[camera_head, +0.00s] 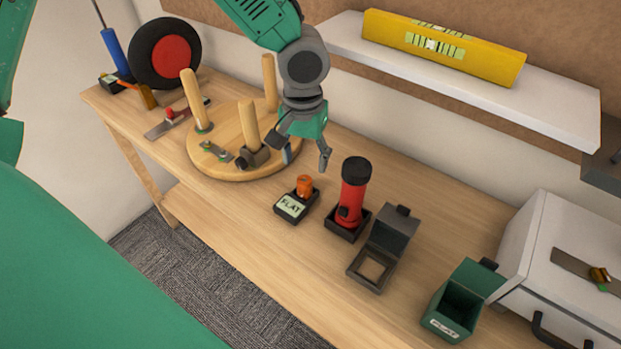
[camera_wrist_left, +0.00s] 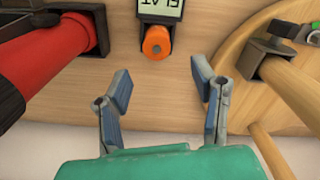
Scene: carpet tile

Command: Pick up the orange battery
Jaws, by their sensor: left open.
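The orange battery (camera_head: 304,186) stands in a small dark holder (camera_head: 291,210) labelled "FLAT" on the wooden workbench. In the left wrist view the battery (camera_wrist_left: 156,41) shows its round end, just beyond and between the open fingers. My left gripper (camera_head: 302,155) is open and empty, above and behind the battery in the head view; it also shows in the left wrist view (camera_wrist_left: 162,95). The fingers are apart from the battery. My right gripper is not in view.
A red flashlight (camera_head: 352,195) stands close right of the battery. A round wooden piece with pegs (camera_head: 235,165) lies to the left. An open dark box (camera_head: 370,270), a green box (camera_head: 455,310) and a white case (camera_head: 570,270) are to the right. A shelf (camera_head: 540,105) holds a yellow level (camera_head: 440,45).

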